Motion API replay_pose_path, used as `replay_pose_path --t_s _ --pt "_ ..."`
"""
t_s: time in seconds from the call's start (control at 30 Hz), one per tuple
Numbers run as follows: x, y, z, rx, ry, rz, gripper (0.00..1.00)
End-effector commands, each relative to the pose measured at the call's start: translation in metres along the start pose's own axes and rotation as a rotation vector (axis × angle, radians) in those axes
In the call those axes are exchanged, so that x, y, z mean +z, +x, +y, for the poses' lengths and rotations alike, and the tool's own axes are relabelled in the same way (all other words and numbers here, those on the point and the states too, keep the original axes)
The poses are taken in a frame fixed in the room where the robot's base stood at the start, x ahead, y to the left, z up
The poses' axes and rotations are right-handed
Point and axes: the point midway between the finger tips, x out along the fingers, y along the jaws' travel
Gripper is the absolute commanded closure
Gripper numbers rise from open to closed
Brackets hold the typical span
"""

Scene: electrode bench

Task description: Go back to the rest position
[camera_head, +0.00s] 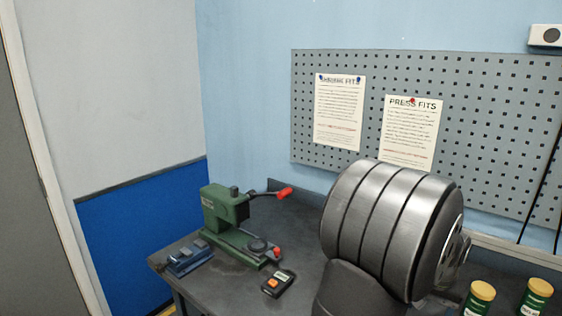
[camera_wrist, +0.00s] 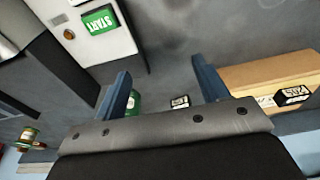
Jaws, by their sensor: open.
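My gripper (camera_wrist: 161,70) shows in the wrist view with its two blue fingers spread wide apart. Nothing is held between them. The grey bench top (camera_wrist: 185,30) lies beyond the fingers. In the head view my grey arm fills the lower right and the gripper itself cannot be made out there.
In the head view, a green press (camera_head: 227,213) with red-tipped handles, a blue block (camera_head: 188,258) and a small dark device (camera_head: 278,284) are left of my arm; yellow-lidded jars (camera_head: 480,297) are right. The wrist view shows a white START unit (camera_wrist: 88,35) and a tan box (camera_wrist: 265,75).

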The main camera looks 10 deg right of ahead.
Motion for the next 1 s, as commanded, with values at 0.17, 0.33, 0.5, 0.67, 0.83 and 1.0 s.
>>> replay_pose_path --t_s 0.17,0.33,0.5,0.67,0.83,1.0 --pt "-0.013 0.021 -0.026 -0.001 -0.003 -0.002 0.33" --pt "-0.021 0.035 -0.043 0.000 -0.001 -0.002 0.33" --pt "-0.024 0.045 -0.049 0.000 -0.001 0.000 0.33" --pt "-0.024 0.047 -0.050 0.000 0.000 0.000 0.33" --pt "-0.024 0.047 -0.050 0.000 0.000 0.000 0.31" --pt "-0.024 0.047 -0.050 0.000 0.000 0.000 0.00"
